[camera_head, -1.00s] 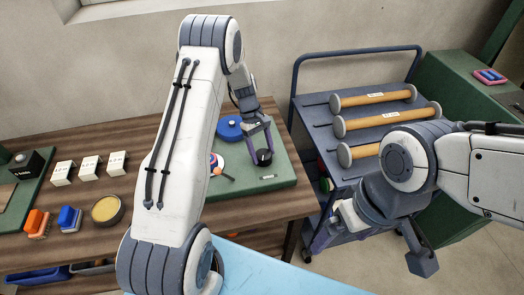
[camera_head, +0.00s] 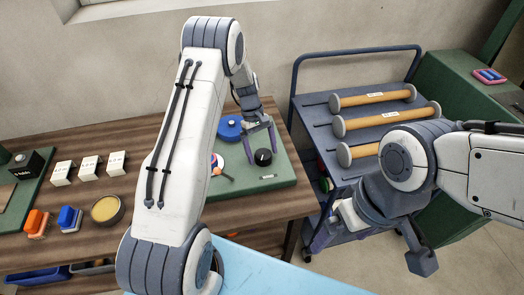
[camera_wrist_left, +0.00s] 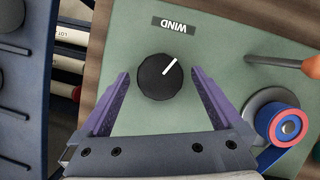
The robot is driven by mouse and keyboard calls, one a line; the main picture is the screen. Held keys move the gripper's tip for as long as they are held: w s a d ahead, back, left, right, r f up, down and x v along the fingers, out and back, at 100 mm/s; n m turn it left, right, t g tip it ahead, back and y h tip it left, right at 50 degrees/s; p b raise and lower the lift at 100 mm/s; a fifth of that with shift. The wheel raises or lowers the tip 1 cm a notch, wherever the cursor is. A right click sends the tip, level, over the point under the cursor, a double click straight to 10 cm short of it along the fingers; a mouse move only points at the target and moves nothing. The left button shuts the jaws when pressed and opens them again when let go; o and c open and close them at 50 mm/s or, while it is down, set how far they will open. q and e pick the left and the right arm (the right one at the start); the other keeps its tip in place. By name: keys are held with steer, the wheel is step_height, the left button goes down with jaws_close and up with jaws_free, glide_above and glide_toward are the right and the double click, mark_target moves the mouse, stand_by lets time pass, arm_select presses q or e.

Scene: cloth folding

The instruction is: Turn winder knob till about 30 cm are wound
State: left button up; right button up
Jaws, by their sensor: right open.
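The round black winder knob (camera_head: 263,157) sits on the green panel (camera_head: 284,174). In the left wrist view the knob (camera_wrist_left: 157,80) shows a white pointer line aimed to the upper right, and the WIND label (camera_wrist_left: 174,24) is beyond it. My left gripper (camera_head: 260,146) is over the knob. In the left wrist view its purple fingers (camera_wrist_left: 160,76) are spread, one on each side of the knob with gaps. A reel with red and blue rings (camera_wrist_left: 285,124) is right of the knob. My right gripper (camera_head: 322,236) is open and low beside the cart, partly hidden.
A blue round part (camera_head: 229,128) lies behind the knob, and an orange-ended rod (camera_head: 217,171) left of it. A cart (camera_head: 312,118) with several wooden rollers stands right of the bench. White boxes (camera_head: 89,166), brushes and a yellow-filled tin (camera_head: 106,209) are on the left.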

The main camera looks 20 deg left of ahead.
arm_select(q)
steer(key=b+v, duration=0.1)
steer(key=v, duration=0.9)
steer(key=shift+r+b, duration=0.2)
steer(key=shift+b, duration=0.15)
steer(key=shift+f, duration=0.1)
steer(key=p+x, duration=0.1)
steer(key=x, duration=0.9)
steer(key=shift+f+p, duration=0.1)
steer(key=shift+p, duration=0.3)
steer(key=shift+s, duration=0.1)
